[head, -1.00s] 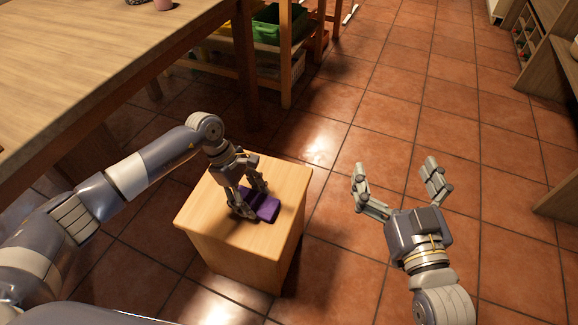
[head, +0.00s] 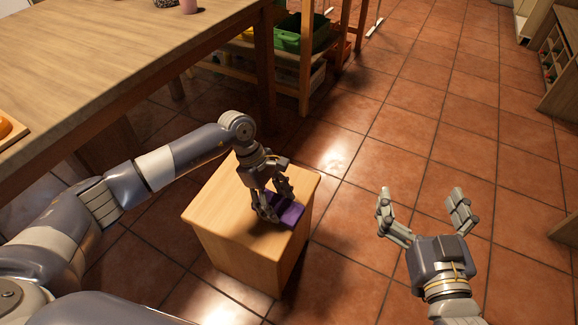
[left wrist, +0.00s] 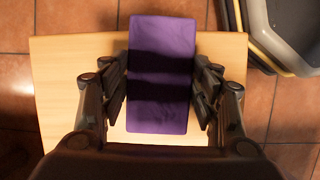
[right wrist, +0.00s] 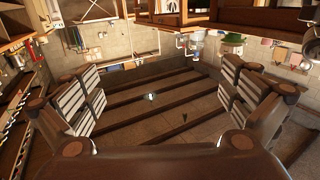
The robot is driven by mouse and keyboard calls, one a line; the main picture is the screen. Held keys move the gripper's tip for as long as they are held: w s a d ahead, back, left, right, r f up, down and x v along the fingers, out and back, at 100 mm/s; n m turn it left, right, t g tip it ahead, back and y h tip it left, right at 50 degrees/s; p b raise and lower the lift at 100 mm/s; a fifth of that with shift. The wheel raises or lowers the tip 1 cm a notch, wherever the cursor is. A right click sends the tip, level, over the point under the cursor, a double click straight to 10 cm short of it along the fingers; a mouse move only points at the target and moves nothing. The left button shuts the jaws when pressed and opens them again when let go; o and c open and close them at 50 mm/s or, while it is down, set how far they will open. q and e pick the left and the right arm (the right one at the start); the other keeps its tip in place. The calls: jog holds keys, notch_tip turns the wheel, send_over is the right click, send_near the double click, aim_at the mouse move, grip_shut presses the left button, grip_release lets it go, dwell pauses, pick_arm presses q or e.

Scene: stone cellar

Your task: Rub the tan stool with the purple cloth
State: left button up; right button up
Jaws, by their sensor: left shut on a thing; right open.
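The tan stool (head: 225,205) is a boxy wooden block standing on the tiled floor, left of centre in the head view. Its top (left wrist: 60,85) also shows in the left wrist view. The purple cloth (head: 291,213) lies on the stool's top near its right edge, like a folded pad. My left gripper (head: 277,209) points down and is shut on the cloth, with a finger on each side of it in the left wrist view (left wrist: 160,98). My right gripper (head: 425,210) is open and empty above the floor, right of the stool.
Shelving (head: 560,60) stands at the far right. The tiled floor (head: 400,130) between is clear.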

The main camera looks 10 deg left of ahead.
pick_arm(q)
jog(key=shift+r+p, duration=0.45)
jog(key=shift+r, duration=0.45)
jog(key=shift+r+p, duration=0.4)
jog(key=shift+r, duration=0.35)
jog(key=shift+r+p, duration=0.45)
jog(key=shift+r, duration=0.3)
jog(key=shift+r+p, duration=0.35)
jog(key=shift+r, duration=0.3)
pick_arm(e)
jog(key=s+d+f+g+h, duration=0.2)
jog(key=s+d+f+g, duration=0.2)
jog(key=s+f+g, duration=0.5)
jog(key=shift+s+d+f+m+h, duration=0.2)
jog(key=shift+s+f+m+h, duration=0.35)
jog(key=shift+f, duration=1.95)
jog(key=shift+s, duration=0.1)
